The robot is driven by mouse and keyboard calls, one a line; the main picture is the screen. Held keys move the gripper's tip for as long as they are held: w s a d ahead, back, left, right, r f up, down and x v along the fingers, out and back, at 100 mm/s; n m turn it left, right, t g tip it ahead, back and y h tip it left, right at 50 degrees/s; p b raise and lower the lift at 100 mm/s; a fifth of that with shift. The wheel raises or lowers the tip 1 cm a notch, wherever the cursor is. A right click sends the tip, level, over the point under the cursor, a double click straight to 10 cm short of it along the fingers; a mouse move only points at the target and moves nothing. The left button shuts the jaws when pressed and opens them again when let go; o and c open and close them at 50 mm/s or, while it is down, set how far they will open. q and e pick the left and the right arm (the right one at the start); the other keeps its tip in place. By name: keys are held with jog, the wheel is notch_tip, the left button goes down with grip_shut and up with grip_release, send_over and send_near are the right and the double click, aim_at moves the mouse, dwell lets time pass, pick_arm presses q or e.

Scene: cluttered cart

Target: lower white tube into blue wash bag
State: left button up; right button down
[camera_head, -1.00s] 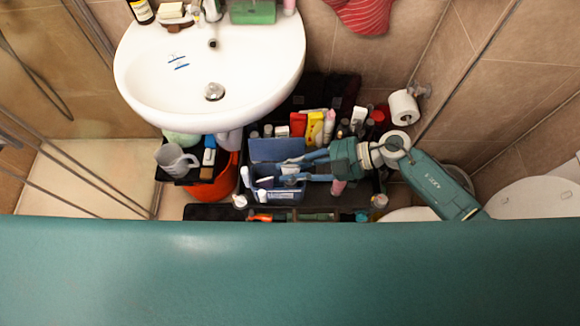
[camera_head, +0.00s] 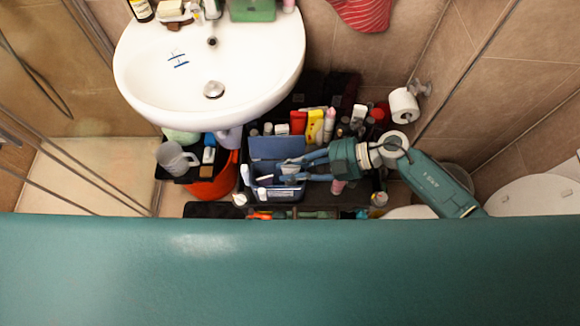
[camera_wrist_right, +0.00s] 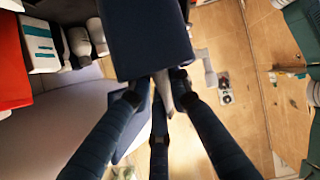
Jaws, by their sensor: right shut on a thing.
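The blue wash bag (camera_head: 277,147) stands open on the cart below the sink, its flap raised at the back. Small white items show at its left side. My right gripper (camera_head: 287,169) reaches in from the right over the bag's opening. Its fingers are shut on the white tube (camera_head: 291,169), which is mostly hidden between them. In the right wrist view the tube (camera_wrist_right: 163,92) shows as a pale strip between the fingertips, beside the dark blue bag (camera_wrist_right: 147,40). How deep the tube sits is unclear. My left gripper is not in view.
Several bottles and tubes, including a yellow tube (camera_head: 314,127), crowd the cart behind and right of the bag. A clear jug (camera_head: 174,160) and an orange bucket (camera_head: 215,182) stand to the left. The white sink (camera_head: 215,65) overhangs at the back left.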

aim_at(290, 167)
dwell(0.3)
jog(key=c, duration=1.5)
grip_release()
jog(key=shift+c, duration=0.2)
jog(key=shift+s, duration=0.1)
jog(key=shift+d+f, duration=0.1)
jog(key=shift+f, duration=0.05)
jog(key=shift+r+p, duration=1.45)
jog(key=shift+p, duration=0.2)
jog(key=shift+r+p, duration=0.25)
jog(key=shift+p, duration=0.1)
